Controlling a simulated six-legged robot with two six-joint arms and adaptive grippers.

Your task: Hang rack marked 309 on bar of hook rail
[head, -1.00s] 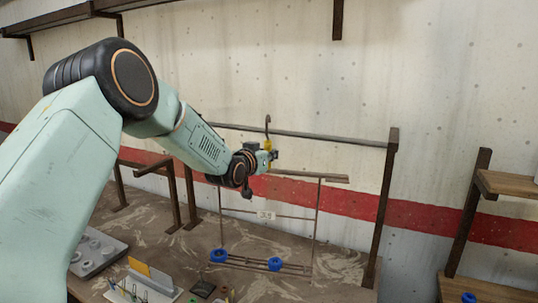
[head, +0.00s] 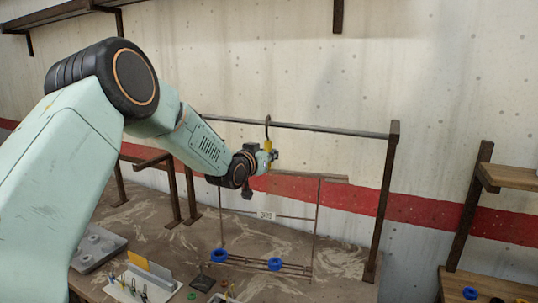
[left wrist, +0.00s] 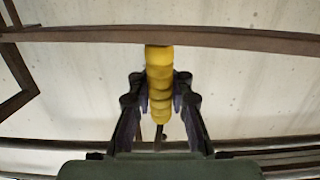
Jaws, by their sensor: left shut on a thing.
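The wire rack hangs from my left gripper (head: 264,160), which is shut on its yellow grip (head: 268,147). The rack has a small white label (head: 265,215), apparently 309, thin upright rods (head: 317,220) and two blue rings (head: 275,264) low down. Its dark hook (head: 267,124) rises above the grip and overlaps the bar (head: 330,130) of the hook rail in the head view. I cannot tell whether hook and bar touch. In the left wrist view the fingers close around the yellow grip (left wrist: 160,80). My right gripper is out of view.
The rail's right post (head: 386,200) stands right of the rack. Below on the workbench (head: 340,262) are a grey tray (head: 97,245) and a white holder (head: 140,282) with small parts. A wooden shelf unit (head: 470,215) is at right.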

